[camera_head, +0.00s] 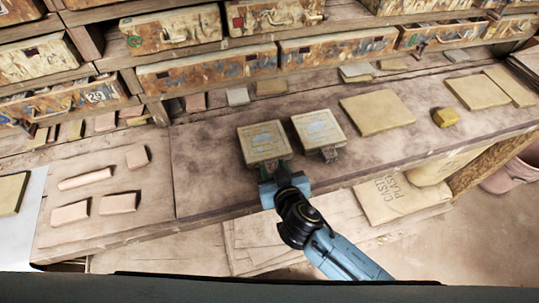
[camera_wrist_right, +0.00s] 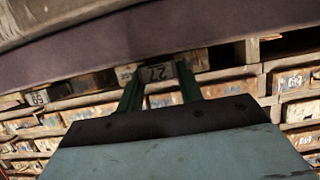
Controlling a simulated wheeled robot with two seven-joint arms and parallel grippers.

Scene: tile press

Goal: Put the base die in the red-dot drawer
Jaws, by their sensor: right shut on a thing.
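Two square die blocks with pale tops and faint blue pictures stand side by side on the bench: a left block (camera_head: 263,141) and a right block (camera_head: 320,128). I cannot tell from their marks which is the base die. My right gripper (camera_head: 275,168) is at the near edge of the left block, shut on its front part. A drawer (camera_head: 275,17) at the top has a reddish mark; another drawer (camera_head: 18,10) at top left also has a red mark. My left gripper is not in view.
A green-marked drawer (camera_head: 172,28) sits beside the red-marked one. An open drawer (camera_head: 62,100) juts out at left. Flat tan slabs (camera_head: 377,113) and a yellow lump (camera_head: 445,117) lie at right. Pink clay pieces (camera_head: 85,179) lie at left.

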